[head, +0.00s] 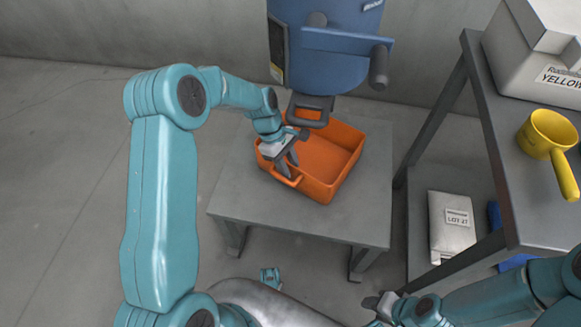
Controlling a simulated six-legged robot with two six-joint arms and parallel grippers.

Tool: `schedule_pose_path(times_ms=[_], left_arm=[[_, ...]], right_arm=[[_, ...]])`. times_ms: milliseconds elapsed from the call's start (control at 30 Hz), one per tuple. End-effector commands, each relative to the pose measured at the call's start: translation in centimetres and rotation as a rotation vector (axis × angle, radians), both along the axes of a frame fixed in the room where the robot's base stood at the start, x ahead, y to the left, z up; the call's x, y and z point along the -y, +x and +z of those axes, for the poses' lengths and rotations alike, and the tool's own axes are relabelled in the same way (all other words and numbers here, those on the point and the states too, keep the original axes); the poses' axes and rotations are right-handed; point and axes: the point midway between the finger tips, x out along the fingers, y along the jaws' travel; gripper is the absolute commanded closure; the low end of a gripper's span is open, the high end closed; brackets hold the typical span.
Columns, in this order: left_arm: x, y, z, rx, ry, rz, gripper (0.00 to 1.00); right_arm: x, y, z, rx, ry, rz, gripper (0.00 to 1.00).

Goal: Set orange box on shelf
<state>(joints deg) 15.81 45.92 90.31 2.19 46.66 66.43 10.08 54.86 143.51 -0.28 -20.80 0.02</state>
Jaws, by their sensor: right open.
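The orange box (348,178) is an open, empty-looking bin with a loop handle on its near left side. It sits on a low grey table (300,222), under a blue machine. My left gripper (287,168) points down at the box's left handle (285,179), with its dark fingers at or around it. I cannot tell whether the fingers are closed on the handle. My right gripper (378,304) is open and empty at the bottom, below the table. The shelf (490,130) is a dark grey rack at the right, with an upper and a lower level.
A yellow scoop (548,138) and a white box labelled YELLOW (535,65) stand on the upper shelf. A pale sack (452,225) and blue items lie on the lower level. The blue machine (330,45) overhangs the back of the box. The floor at left is clear.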

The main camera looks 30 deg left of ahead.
Motion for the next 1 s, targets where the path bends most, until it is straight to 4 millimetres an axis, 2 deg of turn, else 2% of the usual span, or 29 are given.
schedule_pose_path(times_ms=[33, 100, 300, 1000], left_arm=[[-0.5, 0.1, 1.4, 0.003, 0.001, 0.001, 0.66], [-1.0, 0.1, 2.6, 0.002, 0.001, 0.002, 0.66], [-1.9, 0.2, 4.7, 0.001, 0.001, 0.001, 0.66], [-2.0, 0.2, 5.0, 0.000, 0.000, 0.000, 0.66]], right_arm=[[0.0, 0.0, 0.7, 0.000, 0.000, 0.000, 0.57], [0.0, 0.0, 1.1, 0.000, 0.000, 0.000, 0.57], [0.0, 0.0, 1.7, 0.000, 0.000, 0.000, 0.57], [0.0, 0.0, 1.7, 0.000, 0.000, 0.000, 0.57]])
